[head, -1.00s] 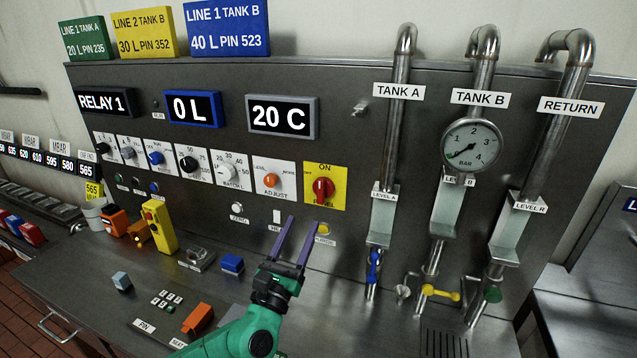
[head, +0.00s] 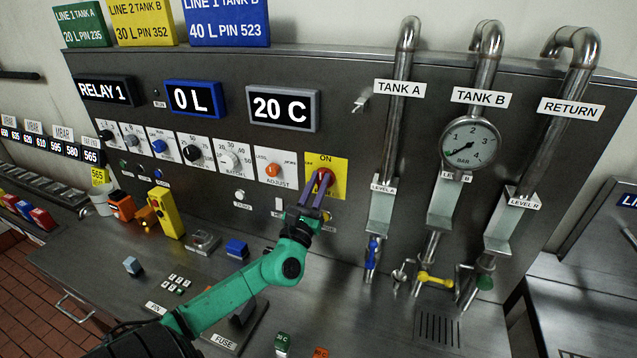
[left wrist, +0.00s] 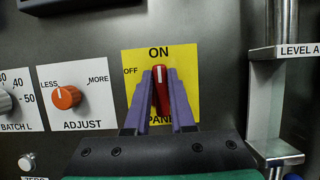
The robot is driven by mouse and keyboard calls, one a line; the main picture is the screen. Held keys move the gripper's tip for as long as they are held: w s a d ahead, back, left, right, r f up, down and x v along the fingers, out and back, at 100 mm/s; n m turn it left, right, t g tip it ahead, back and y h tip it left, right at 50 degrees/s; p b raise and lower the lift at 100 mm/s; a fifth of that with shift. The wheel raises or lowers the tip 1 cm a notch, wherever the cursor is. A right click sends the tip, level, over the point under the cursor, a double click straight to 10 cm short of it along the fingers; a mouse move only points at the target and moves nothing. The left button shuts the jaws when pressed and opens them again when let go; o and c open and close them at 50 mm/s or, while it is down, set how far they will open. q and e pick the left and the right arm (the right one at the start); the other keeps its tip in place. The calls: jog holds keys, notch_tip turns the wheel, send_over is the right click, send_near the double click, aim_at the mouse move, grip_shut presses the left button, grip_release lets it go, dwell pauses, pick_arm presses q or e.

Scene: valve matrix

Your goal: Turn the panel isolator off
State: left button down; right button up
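The panel isolator is a red rotary handle (left wrist: 162,92) on a yellow plate (left wrist: 131,58) marked ON at the top, OFF at the left and PANEL below. Its white mark points up toward ON. In the head view the red handle (head: 325,180) is partly covered by my left gripper. My left gripper (left wrist: 160,78) has its two purple fingers on either side of the handle, close to it; whether they touch it I cannot tell for sure. In the head view the left gripper (head: 316,188) reaches up to the plate from below. My right gripper is not in view.
The orange ADJUST knob (left wrist: 66,97) is left of the isolator. The TANK A pipe (head: 397,130) rises to its right, with a blue valve handle (head: 372,251) lower down. A yellow device (head: 166,213) and a blue block (head: 237,248) stand on the bench.

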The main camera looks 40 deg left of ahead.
pick_arm(q)
jog(key=shift+a+f+n+g+y+b, duration=0.1)
jog(key=shift+n+g+y+b, duration=0.1)
jog(key=shift+n+y+b, duration=0.7)
jog(key=shift+f+n+g+y+b, duration=0.15)
jog(key=shift+n+b, duration=0.25)
jog(key=shift+n, duration=1)
jog(key=n+g+y, duration=0.1)
jog(key=n, duration=0.1)
jog(key=shift+s+r+n+y+b, duration=0.1)
jog(key=shift+n+y+b, duration=0.2)
jog(key=shift+b, duration=0.1)
jog(key=n+g, duration=0.2)
jog(key=n, duration=0.3)
jog(key=n+g+p, duration=0.1)
jog(key=n+g, duration=0.1)
jog(key=n, duration=0.3)
jog(key=n+g+y+p, duration=0.1)
jog(key=n+g, duration=0.1)
jog(key=n, duration=0.3)
jog(key=shift+s+a+f, duration=0.1)
jog(key=shift+a+f, duration=0.3)
jog(key=shift+n, duration=0.3)
